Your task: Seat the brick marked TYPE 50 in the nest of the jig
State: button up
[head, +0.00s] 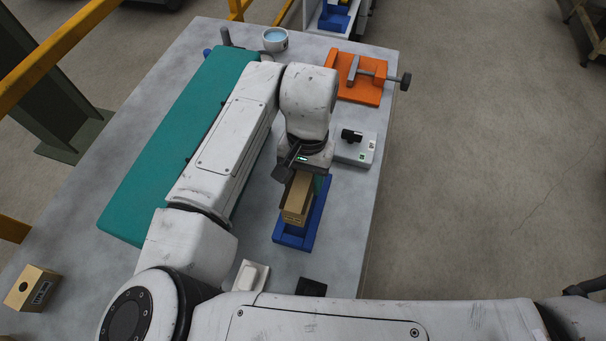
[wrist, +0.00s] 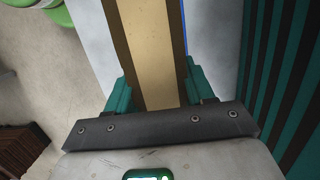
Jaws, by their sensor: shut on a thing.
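A tan brick (head: 297,205) is held in my gripper (head: 304,178), over the blue jig (head: 296,241). The jig lies on the grey table, and its blue walls show beside and in front of the brick. I cannot tell whether the brick rests in the nest or hangs just above it. In the wrist view the brick (wrist: 152,55) is between the two teal fingers of my gripper (wrist: 158,92), which are shut on it. A blue strip of the jig shows along its right side. No type mark is readable on the brick.
Another brick (head: 30,289), with a hole and a label, lies at the table's left front. A grey switch box (head: 354,150), an orange clamp (head: 358,92) and a cup (head: 275,39) stand beyond the jig.

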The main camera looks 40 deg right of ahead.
jog(key=shift+f+b, duration=1.3)
jog(key=shift+f, duration=1.15)
jog(key=shift+p, duration=0.7)
jog(key=shift+f+b, duration=1.05)
jog(key=shift+f, duration=0.85)
jog(key=o, duration=1.1)
jog(key=shift+c, duration=0.2)
jog(key=shift+r, duration=0.1)
jog(key=r, duration=0.3)
jog(key=d+r+b, duration=0.1)
jog(key=r, duration=0.3)
jog(key=w+r, duration=0.1)
jog(key=r, duration=0.2)
jog(key=shift+d+r, duration=0.3)
